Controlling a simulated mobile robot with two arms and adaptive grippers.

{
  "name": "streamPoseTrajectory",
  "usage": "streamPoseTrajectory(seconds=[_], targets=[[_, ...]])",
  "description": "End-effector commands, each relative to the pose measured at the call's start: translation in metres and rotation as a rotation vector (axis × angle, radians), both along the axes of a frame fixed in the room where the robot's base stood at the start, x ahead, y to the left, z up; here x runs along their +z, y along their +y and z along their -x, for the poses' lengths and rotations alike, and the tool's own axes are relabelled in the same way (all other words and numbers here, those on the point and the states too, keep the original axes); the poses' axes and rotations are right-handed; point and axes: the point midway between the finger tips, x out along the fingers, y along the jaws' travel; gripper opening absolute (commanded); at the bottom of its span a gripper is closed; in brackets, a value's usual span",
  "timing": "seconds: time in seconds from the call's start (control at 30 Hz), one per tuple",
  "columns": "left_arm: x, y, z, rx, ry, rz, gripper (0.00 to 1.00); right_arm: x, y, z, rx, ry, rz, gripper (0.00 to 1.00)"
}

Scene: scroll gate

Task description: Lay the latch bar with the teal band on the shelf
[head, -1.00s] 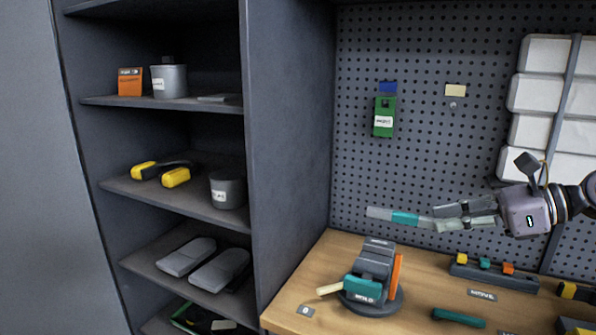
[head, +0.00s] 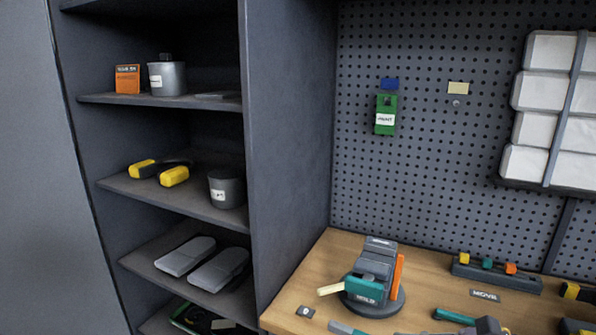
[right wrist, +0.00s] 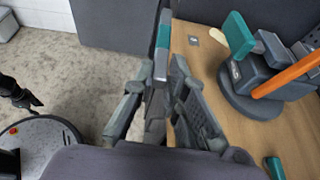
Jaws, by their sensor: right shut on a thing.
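The latch bar (right wrist: 164,32) is grey with a teal band and is held in my right gripper (right wrist: 161,72). In the right wrist view it points away between the shut fingers, over the bench's edge. The shelf unit (head: 290,120) stands left of the bench, with several shelves, all bearing things. The bar is apart from it. A small dark shape at the left of the right wrist view seems to be my left gripper (right wrist: 22,98); its fingers are unclear.
A grey fixture with a teal block (head: 372,285) and an orange bar stands on the wooden bench (head: 425,270). Yellow-and-black ear muffs (head: 160,172), a grey cup (head: 227,188) and two grey cases (head: 185,256) occupy shelves. A teal-handled thing (head: 453,316) lies on the bench.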

Motion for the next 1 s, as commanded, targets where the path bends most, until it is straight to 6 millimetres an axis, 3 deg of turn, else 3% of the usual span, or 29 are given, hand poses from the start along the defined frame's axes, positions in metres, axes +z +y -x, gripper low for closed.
streamPoseTrajectory(seconds=[0.1, 0.3, 1.0], targets=[[0.0, 0.0, -0.001, 0.0, -0.001, 0.0, 0.33, -0.016, 0.0, 0.021, -0.045, 0.002, -0.001, 0.0], [0.0, 0.0, -0.003, 0.0, -0.004, 0.0, 0.33, -0.028, -0.004, 0.04, -0.095, 0.0, 0.013, 0.0], [0.0, 0.0, -0.004, 0.0, -0.007, 0.001, 0.33, -0.029, -0.004, 0.043, -0.109, -0.001, 0.012, 0.0]])
